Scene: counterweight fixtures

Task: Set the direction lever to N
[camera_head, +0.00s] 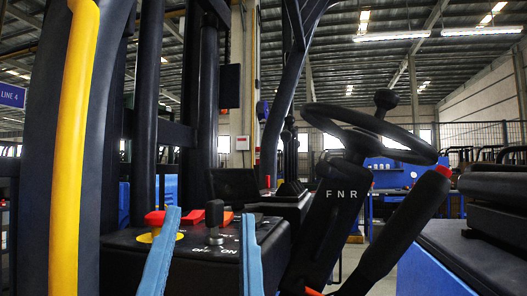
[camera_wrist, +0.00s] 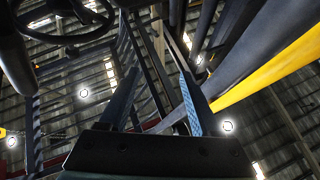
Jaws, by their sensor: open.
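The direction lever (camera_head: 405,222) is a thick black bar with a red tip at the right of the steering column (camera_head: 328,222). It slants up to the right in the head view, and its red end lies to the right of the white letters F N R, on the R side. Its lower end runs out of the picture. My gripper (camera_head: 210,215) has two blue fingers, spread apart and empty, at the lower left of the head view, well left of the lever.
The steering wheel (camera_head: 410,149) with a knob sits above the column; it also shows in the wrist view (camera_wrist: 62,40). Behind my fingers is a black console (camera_head: 125,255) with a red button (camera_head: 155,218) and an ON/OFF key or knob (camera_head: 214,213). A yellow bar (camera_head: 73,150) stands left.

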